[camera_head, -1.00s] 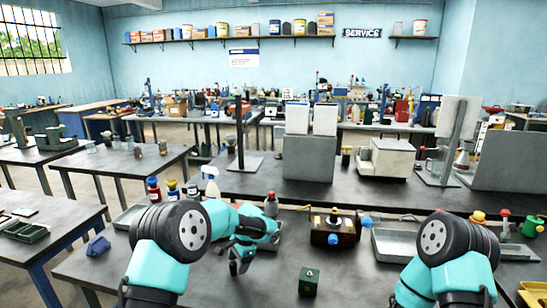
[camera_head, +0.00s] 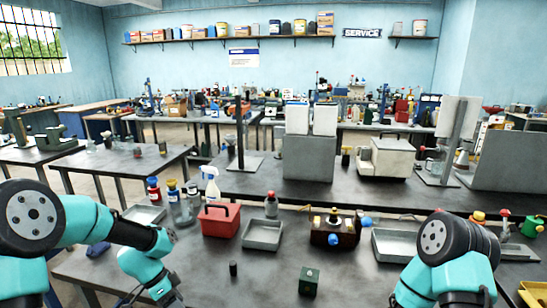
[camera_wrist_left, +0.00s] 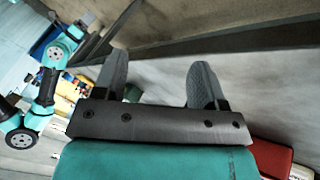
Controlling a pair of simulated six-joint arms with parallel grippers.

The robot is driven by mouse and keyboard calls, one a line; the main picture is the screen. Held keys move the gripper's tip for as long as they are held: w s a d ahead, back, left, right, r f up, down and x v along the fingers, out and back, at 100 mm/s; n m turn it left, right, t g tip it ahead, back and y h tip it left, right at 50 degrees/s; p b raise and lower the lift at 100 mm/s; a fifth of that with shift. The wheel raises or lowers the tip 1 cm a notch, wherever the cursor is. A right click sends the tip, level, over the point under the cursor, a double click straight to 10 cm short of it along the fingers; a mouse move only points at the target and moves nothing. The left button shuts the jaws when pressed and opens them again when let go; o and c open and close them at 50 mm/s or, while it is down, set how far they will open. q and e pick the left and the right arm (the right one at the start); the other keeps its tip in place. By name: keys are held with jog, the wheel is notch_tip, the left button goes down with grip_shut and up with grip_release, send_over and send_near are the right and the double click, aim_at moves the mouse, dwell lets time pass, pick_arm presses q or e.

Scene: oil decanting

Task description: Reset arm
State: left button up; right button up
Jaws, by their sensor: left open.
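My left gripper (camera_wrist_left: 160,75) is open and empty in the left wrist view, with its two dark fingers apart. In the head view my left arm (camera_head: 145,262) is folded at the lower left. The left fingers cannot be made out there. My right arm (camera_head: 455,265) is at the lower right, and its gripper is out of view. It also shows at the left of the left wrist view (camera_wrist_left: 60,52).
A red caddy (camera_head: 220,220), grey tray (camera_head: 262,235), brown valve unit (camera_head: 333,230) and larger tray (camera_head: 390,246) sit on the dark bench. A small black cylinder (camera_head: 233,268) and green block (camera_head: 308,280) stand nearer. Bottles (camera_head: 174,195) stand at left.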

pick_arm(q)
jog(key=s+d+f+n+t+y, duration=0.1)
jog(key=s+d+f+n, duration=0.1)
jog(key=s+f+n, duration=0.4)
jog(key=s+d+f+n+t+y, duration=0.1)
jog(key=s+d+f+n, duration=0.2)
jog(key=s+f+n, duration=0.4)
jog(key=s+f, duration=0.4)
jog(key=f, duration=0.5)
jog(key=shift+s+f+t, duration=0.25)
jog(key=shift+f+t, duration=0.05)
